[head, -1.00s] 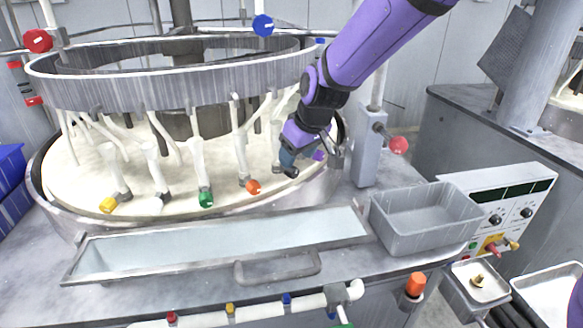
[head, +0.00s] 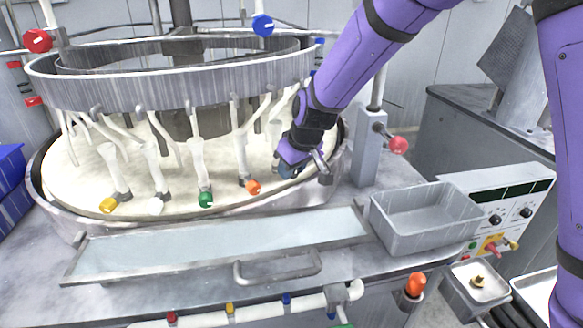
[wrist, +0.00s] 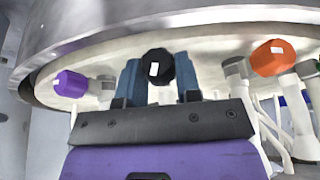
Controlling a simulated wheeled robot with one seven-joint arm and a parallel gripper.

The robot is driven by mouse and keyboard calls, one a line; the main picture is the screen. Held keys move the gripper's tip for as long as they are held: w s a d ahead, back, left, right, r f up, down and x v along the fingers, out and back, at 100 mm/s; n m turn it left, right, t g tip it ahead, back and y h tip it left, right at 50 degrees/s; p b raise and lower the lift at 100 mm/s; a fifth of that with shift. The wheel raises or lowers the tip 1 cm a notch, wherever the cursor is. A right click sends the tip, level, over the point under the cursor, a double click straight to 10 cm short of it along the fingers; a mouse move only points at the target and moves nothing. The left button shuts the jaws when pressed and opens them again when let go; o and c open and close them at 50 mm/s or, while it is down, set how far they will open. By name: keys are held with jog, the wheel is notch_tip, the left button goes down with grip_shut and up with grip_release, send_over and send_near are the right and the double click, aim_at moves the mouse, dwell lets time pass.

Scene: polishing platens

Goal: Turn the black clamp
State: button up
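The black clamp (wrist: 158,67) is a faceted knob with a white mark, under the platen ring's edge in the wrist view. My gripper (wrist: 159,72) has its two blue fingers on the left and right sides of the clamp, seemingly touching it, with a gap about as wide as the knob. In the head view my gripper (head: 291,170) is at the right front of the white platen (head: 75,180), pointing down and left.
An orange clamp (head: 253,187) is close to the left of my gripper, with green (head: 206,200) and yellow (head: 108,205) clamps farther left. A purple clamp (wrist: 70,84) shows in the wrist view. A grey post with a red knob (head: 398,145) stands right of my arm.

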jog(key=shift+w+d+f+g+y, duration=0.1)
jog(key=shift+d+g+y, duration=0.1)
jog(key=shift+g+y, duration=0.45)
jog(key=shift+m+g+y, duration=0.3)
jog(key=shift+g+y, duration=0.05)
jog(key=shift+d+g+y, duration=0.1)
jog(key=shift+g+y, duration=0.3)
jog(key=shift+y, duration=0.2)
jog(key=o, duration=0.9)
jog(key=shift+w, duration=0.1)
